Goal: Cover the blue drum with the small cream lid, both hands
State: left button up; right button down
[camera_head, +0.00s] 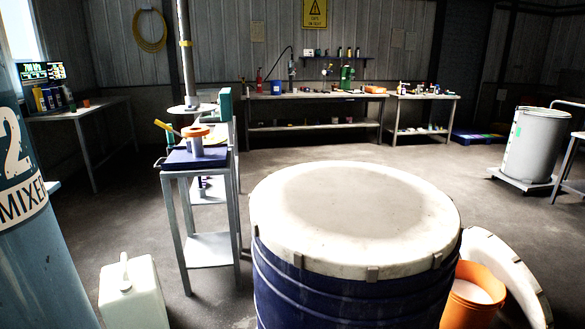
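The blue drum (350,298) stands upright close in front of me, its lower part cut off by the frame's bottom edge. A round cream lid (345,210) with clips on its rim lies level across the top of the drum. A second cream disc-shaped lid (512,265) stands tilted on edge at the lower right, beside the drum and behind an orange bucket. I cannot tell for certain which of the two is the small one. Neither of my grippers is in view.
The orange bucket (475,293) holds pale contents, right of the drum. A white jerrycan (133,292) and a blue mixer column (35,220) stand left. A small metal stand (210,250) is behind. A grey drum (535,145) stands far right. Floor is open towards the back benches.

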aim_at(370, 223)
jog(key=i, duration=1.05)
jog(key=i+u, duration=0.1)
jog(key=i, duration=0.9)
jog(key=i+l, duration=0.15)
jog(key=i, duration=0.9)
jog(key=i+l+u, duration=0.1)
jog(key=i, duration=0.9)
jog(key=u, duration=0.45)
jog(key=i+l+u, duration=0.1)
jog(key=u, duration=0.85)
jog(key=i+l+u, duration=0.1)
jog(key=u, duration=0.35)
jog(key=l+u, duration=0.15)
jog(key=u, duration=3.6)
